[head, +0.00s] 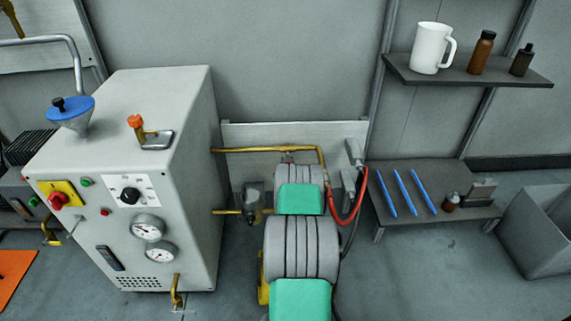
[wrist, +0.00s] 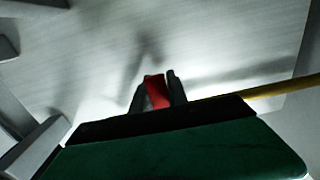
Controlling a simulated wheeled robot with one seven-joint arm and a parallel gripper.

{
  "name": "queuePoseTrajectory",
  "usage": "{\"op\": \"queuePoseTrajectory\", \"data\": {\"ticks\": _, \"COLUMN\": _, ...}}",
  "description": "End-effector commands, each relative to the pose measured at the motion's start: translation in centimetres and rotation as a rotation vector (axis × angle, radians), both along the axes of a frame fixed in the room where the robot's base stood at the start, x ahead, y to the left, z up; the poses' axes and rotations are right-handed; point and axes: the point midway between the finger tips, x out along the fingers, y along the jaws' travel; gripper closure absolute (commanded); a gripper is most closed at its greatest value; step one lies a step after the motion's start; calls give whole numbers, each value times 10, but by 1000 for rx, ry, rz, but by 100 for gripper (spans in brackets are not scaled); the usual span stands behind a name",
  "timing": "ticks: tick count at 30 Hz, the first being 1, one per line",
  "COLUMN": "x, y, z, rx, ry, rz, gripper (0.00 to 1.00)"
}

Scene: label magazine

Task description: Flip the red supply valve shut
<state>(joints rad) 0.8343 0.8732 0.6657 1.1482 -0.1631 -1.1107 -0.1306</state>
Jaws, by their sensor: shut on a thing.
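In the wrist view the red valve handle (wrist: 157,92) stands between the two dark fingers of my gripper (wrist: 158,88), which are shut on it. A brass pipe (wrist: 285,87) runs off to the right of it. In the head view the brass pipe (head: 270,150) leaves the grey machine and runs along a pale wall panel. My grey and green arm reaches up to this pipe there and largely hides my gripper and the valve. The handle's exact angle to the pipe is hard to tell.
The grey machine cabinet (head: 160,100) with gauges stands left of my arm. A red hose (head: 350,208) hangs close at the right. A low shelf with blue rods (head: 403,192) and an upper shelf with a white mug (head: 430,48) are further right.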

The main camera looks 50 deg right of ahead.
Motion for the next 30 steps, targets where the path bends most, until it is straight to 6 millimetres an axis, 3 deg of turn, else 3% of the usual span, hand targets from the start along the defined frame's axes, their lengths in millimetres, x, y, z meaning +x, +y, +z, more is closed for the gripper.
{"op": "queuePoseTrajectory", "data": {"ticks": 1, "x": 1, "y": 1, "z": 0, "rx": 2, "ry": -2, "rz": 2, "gripper": 100}}
{"op": "queuePoseTrajectory", "data": {"ticks": 2, "x": 1, "y": 1, "z": 0, "rx": 2, "ry": -2, "rz": 2, "gripper": 79}}
{"op": "queuePoseTrajectory", "data": {"ticks": 9, "x": 1, "y": 1, "z": 0, "rx": 1, "ry": -1, "rz": 2, "gripper": 59}}
{"op": "queuePoseTrajectory", "data": {"ticks": 19, "x": -3, "y": 5, "z": 1, "rx": 0, "ry": 1, "rz": 2, "gripper": 58}}
{"op": "queuePoseTrajectory", "data": {"ticks": 30, "x": -51, "y": 50, "z": 1, "rx": 0, "ry": 0, "rz": 2, "gripper": 58}}
